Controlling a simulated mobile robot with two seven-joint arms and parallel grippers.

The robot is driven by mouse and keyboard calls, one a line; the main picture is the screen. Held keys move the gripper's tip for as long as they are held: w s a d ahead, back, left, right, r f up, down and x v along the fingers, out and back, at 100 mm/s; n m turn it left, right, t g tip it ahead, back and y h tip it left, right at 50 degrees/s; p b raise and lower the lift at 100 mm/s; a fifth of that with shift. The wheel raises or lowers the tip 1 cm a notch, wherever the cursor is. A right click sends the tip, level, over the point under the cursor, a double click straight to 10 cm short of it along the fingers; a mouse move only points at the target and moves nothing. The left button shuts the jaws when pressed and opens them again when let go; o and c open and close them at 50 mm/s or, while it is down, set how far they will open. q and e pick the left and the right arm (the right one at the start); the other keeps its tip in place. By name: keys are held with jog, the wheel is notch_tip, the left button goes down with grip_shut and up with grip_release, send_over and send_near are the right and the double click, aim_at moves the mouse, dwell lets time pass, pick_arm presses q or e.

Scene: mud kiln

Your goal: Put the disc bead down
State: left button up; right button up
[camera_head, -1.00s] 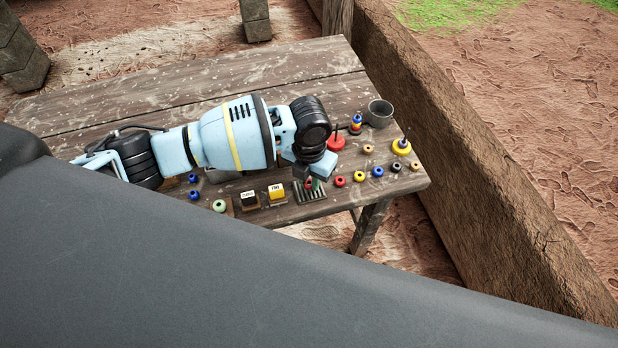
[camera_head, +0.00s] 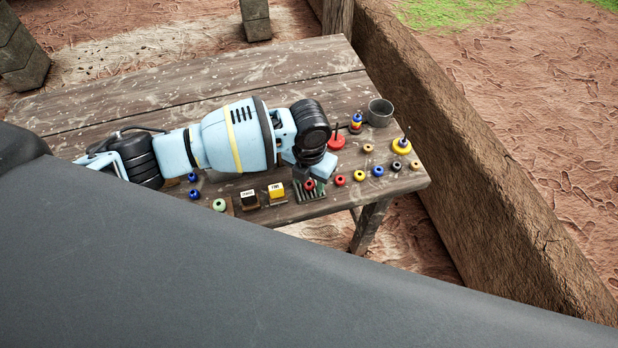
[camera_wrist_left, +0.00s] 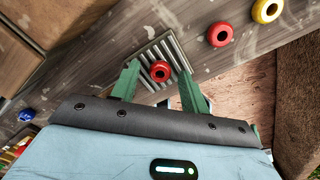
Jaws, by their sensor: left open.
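A red disc bead (camera_head: 310,185) rests on a grey ridged rack (camera_head: 316,195) near the table's front edge. In the left wrist view the red disc bead (camera_wrist_left: 160,71) lies on the slats of the rack (camera_wrist_left: 151,55). My left gripper (camera_wrist_left: 158,80) is open, with its green fingers on either side of the bead and gaps between them and it. In the head view my left gripper (camera_head: 306,178) is just above the rack, and its fingers are mostly hidden. My right gripper is not in view.
Loose beads, including a red one (camera_head: 340,180) and a yellow one (camera_head: 359,176), lie right of the rack. A red-based peg (camera_head: 336,142), a yellow-based peg (camera_head: 401,146) and a grey cup (camera_head: 379,113) stand farther back.

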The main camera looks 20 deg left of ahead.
pick_arm(q)
notch_tip(320, 180, up, 12)
jog(key=shift+r+p, duration=0.15)
jog(key=shift+p, duration=0.25)
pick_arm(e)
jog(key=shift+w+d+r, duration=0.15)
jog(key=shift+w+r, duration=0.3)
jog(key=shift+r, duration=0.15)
pick_arm(q)
jog(key=s+d+f+n+t+h, duration=0.25)
jog(key=s+d+f+n, duration=0.25)
jog(key=f+n, duration=0.3)
jog(key=s+d+f+n+t+h, duration=0.1)
jog(key=s+d+f+n+h, duration=0.35)
jog(key=f+n, duration=0.35)
jog(key=s+a+f+n+t+y, duration=0.2)
jog(key=s+a+f+n, duration=0.1)
jog(key=s+a+n, duration=0.5)
jog(key=s+a+f+n+t+y, duration=0.3)
jog(key=s+a+n, duration=0.5)
jog(key=s+n, duration=0.3)
jog(key=shift+s+f+n, duration=0.25)
jog(key=shift+f+n, duration=0.4)
jog(key=shift+n, duration=0.05)
